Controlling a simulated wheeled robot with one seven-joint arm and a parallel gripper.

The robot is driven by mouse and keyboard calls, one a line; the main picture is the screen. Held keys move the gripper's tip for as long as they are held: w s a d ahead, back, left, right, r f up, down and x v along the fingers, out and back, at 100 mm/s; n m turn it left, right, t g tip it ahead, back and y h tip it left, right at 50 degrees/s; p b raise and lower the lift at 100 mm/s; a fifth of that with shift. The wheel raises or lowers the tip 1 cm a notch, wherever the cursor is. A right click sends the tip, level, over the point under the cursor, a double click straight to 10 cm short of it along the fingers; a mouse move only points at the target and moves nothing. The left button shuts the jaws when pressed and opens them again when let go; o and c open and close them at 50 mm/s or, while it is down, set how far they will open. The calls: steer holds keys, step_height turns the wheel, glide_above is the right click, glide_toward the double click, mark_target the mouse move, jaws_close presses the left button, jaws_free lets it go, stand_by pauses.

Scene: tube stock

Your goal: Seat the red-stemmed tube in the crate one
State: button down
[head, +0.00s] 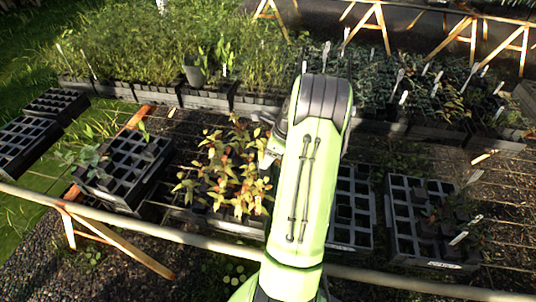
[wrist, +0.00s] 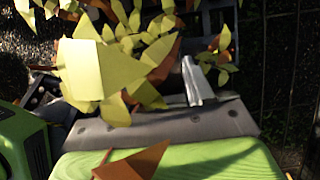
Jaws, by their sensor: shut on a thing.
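A plant with yellow-green and orange-brown leaves (wrist: 100,70) fills much of the wrist view, right in front of my gripper (wrist: 165,125). In the head view my gripper is mostly behind my green arm, beside a crate of similar yellow-orange plants (head: 225,170). I cannot tell which of these leaves belong to the held tube, whether it touches the crate, or which crate is crate one.
A mostly empty black crate (head: 118,180) stands at the left. Another stands partly behind my arm (head: 365,205), and one at the right (head: 405,235) holds a few dark plants. Crowded trays of green seedlings (head: 140,60) line the back. A pale rail (head: 400,278) runs along the front.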

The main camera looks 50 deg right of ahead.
mark_target(268, 180)
steer(key=shift+s+f+b, duration=0.1)
steer(key=shift+f+b, duration=0.95)
steer(key=shift+b, duration=0.15)
steer(key=shift+f, duration=0.25)
steer(key=shift+p, duration=0.9)
steer(key=shift+f, duration=0.1)
steer(key=shift+f+b, duration=2.45)
steer(key=shift+f, duration=2.35)
steer(key=shift+c, duration=1.7)
jaws_free()
